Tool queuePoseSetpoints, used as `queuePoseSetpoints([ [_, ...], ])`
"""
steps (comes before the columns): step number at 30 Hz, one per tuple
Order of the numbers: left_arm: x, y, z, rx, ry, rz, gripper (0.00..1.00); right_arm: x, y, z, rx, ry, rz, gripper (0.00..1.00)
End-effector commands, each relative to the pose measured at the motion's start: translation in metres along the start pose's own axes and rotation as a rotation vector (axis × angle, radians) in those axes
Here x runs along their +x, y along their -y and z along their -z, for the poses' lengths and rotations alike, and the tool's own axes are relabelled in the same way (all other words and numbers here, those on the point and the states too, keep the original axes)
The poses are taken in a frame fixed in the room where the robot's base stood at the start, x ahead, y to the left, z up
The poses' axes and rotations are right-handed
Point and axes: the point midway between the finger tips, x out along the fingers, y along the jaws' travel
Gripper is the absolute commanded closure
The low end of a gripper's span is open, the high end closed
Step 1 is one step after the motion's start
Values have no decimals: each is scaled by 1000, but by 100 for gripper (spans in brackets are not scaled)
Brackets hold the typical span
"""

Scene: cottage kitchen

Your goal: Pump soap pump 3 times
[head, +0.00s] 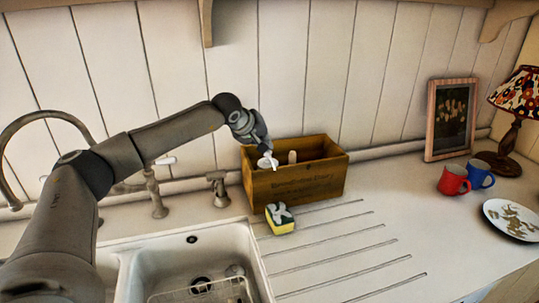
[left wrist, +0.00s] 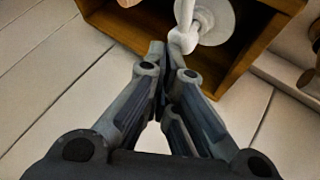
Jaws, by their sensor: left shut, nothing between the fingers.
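A white soap pump (head: 268,163) stands in the left part of a wooden box (head: 300,186) behind the drainboard. It also shows in the left wrist view (left wrist: 212,22), with its pale nozzle (left wrist: 183,40) pointing down the picture toward my fingers. My left gripper (head: 266,148) is shut and empty, right at the pump's head. In the left wrist view its closed fingertips (left wrist: 160,58) are beside the nozzle's end; I cannot tell whether they touch it. The pump's lower body is hidden by the box wall. My right gripper is not in view.
Red (head: 453,181) and blue (head: 480,174) mugs, a plate (head: 513,219), a picture frame (head: 451,119) and lamp (head: 507,145) stand right. The ribbed drainboard is clear.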

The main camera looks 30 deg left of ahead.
Motion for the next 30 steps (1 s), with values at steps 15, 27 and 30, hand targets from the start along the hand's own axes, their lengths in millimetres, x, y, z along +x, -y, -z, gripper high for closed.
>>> queuePoseSetpoints([
  [15,0,0,0,0,1,1,100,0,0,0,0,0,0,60],
  [27,7,5,-5,1,1,2,100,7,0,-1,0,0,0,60],
  [30,7,5,-5,1,1,2,100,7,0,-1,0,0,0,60],
])
